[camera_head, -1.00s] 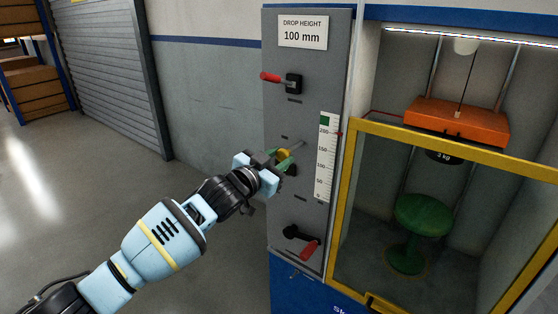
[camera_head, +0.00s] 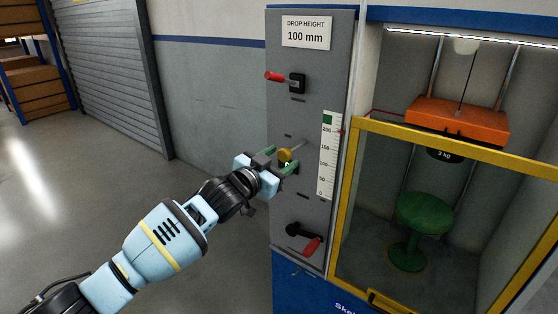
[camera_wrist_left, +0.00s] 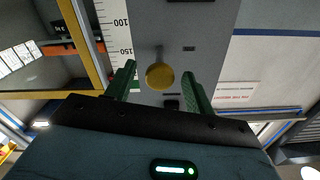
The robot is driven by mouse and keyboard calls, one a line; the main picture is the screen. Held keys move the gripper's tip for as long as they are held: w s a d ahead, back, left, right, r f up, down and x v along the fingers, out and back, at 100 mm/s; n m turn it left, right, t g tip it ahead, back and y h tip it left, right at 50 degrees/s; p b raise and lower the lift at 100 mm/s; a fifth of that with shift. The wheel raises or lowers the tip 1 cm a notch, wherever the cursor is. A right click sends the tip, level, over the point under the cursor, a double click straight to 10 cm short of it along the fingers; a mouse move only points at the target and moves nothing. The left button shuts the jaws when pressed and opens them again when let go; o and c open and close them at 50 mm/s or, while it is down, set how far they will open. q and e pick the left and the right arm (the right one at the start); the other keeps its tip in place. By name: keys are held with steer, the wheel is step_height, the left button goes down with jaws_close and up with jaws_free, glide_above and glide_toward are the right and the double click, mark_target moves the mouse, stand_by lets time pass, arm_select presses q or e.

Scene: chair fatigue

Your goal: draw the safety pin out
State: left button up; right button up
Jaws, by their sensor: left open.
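The safety pin (camera_head: 286,155) has a round yellow knob and a thin grey shaft, and it sticks out of the grey panel (camera_head: 308,77). My left gripper (camera_head: 286,162) is at the panel, with its green fingers apart near the knob. In the left wrist view the yellow knob of the pin (camera_wrist_left: 160,76) lies between the two spread fingertips (camera_wrist_left: 160,78), with clear gaps on both sides. The fingers do not touch it there. My right gripper is not in view.
A red-handled lever (camera_head: 284,79) is above the pin, and another red-handled crank (camera_head: 308,240) is below. A scale (camera_head: 327,160) runs beside it. To the right, a yellow-framed guard (camera_head: 345,200) encloses an orange weight (camera_head: 457,120) above a green stool (camera_head: 420,215).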

arm_select(q)
steer(key=shift+s, duration=0.1)
steer(key=v, duration=0.7)
steer(key=shift+s+a+p, duration=0.25)
steer(key=shift+p, duration=0.1)
